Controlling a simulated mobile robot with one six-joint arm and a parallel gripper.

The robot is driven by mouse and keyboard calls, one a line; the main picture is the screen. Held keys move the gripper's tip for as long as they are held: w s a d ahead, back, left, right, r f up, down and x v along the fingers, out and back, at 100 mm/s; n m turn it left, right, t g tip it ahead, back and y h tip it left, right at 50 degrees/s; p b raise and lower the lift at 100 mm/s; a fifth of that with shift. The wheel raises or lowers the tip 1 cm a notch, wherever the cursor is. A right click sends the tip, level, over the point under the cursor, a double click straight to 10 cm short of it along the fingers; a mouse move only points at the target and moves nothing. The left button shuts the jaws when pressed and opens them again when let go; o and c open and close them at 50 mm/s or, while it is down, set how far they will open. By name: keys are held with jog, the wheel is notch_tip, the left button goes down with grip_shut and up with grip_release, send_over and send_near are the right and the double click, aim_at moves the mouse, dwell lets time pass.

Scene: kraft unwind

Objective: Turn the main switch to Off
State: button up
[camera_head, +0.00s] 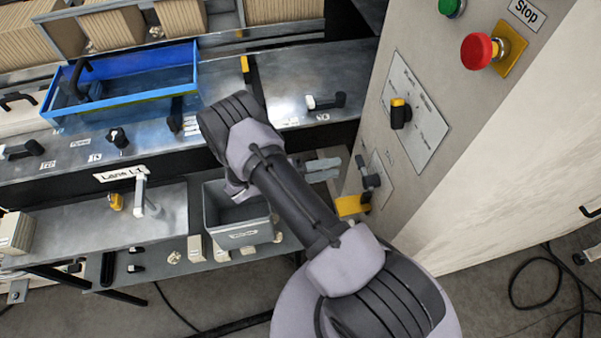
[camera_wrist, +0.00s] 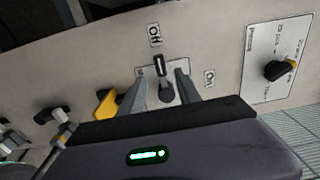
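The main switch (camera_wrist: 160,66) is a small dark handle on a pale plate on the cabinet face. In the wrist view, the "Off" label (camera_wrist: 155,35) is above it and the "On" label (camera_wrist: 209,77) is to its right. The handle's long axis appears roughly in line with "Off". The switch also shows in the head view (camera_head: 371,181) low on the cabinet. My gripper (camera_wrist: 162,80) is open, its two grey fingers apart with the switch between them in the picture. In the head view, my gripper (camera_head: 322,170) is just left of the switch. Contact cannot be told.
A yellow-and-black selector knob (camera_head: 400,115) is above the switch, and a red stop button (camera_head: 478,50) and green button (camera_head: 450,7) are higher. A yellow part (camera_head: 350,206) is just below the switch. A grey bin (camera_head: 235,212) stands left. Cables (camera_head: 545,270) lie on the floor.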

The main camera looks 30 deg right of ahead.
jog(key=v, duration=0.9)
jog(key=shift+a, duration=0.1)
